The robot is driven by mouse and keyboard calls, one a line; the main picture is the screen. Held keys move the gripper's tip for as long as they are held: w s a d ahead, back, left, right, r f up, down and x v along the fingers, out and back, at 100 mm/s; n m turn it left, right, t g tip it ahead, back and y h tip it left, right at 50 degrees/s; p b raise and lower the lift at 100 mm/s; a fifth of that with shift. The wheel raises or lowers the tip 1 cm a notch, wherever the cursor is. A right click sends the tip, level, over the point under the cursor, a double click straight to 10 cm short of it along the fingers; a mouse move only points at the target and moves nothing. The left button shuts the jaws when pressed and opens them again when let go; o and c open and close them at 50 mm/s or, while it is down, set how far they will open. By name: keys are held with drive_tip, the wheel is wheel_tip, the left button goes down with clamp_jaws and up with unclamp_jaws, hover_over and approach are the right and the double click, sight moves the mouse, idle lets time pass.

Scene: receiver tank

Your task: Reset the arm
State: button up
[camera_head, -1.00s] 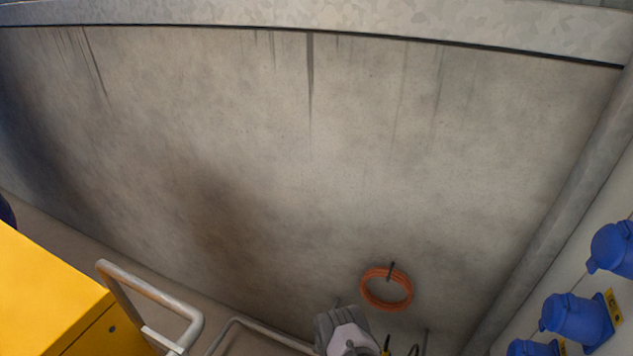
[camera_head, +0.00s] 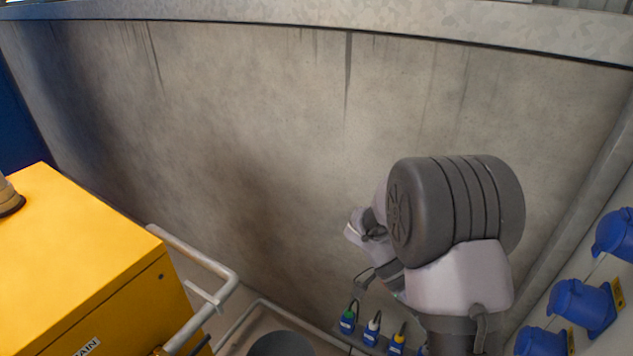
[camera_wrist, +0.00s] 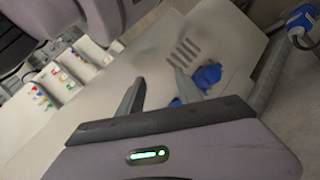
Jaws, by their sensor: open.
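My arm (camera_head: 455,205) is folded up at the right of the head view, in front of the grey wall. Its big dark ribbed joint and pale link hide part of the wall. My gripper (camera_wrist: 160,76) shows in the wrist view with its two dark fingers apart and nothing between them. The fingers point toward a pale panel with blue fittings (camera_wrist: 208,76), and I see no contact. In the head view I cannot make out the fingers clearly.
A yellow cabinet (camera_head: 75,260) with a metal handrail (camera_head: 205,262) stands at the left. Blue sockets (camera_head: 580,305) line the panel at the right. The grey wall (camera_head: 240,130) is clear at centre.

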drive_tip(key=s+a+r+n+t+y, duration=0.4)
drive_tip(key=a+r+n+t, duration=0.1)
drive_tip(key=a+r+t, duration=0.1)
drive_tip(key=s+a+r+n+t+y, duration=0.4)
drive_tip(key=a+r+n+t, duration=0.2)
drive_tip(key=a+r+t, duration=0.1)
wheel_tip(320, 180, up, 2)
drive_tip(key=shift+a+r+t+y, duration=0.15)
drive_tip(key=shift+t+y, duration=0.25)
drive_tip(key=shift+t, duration=0.3)
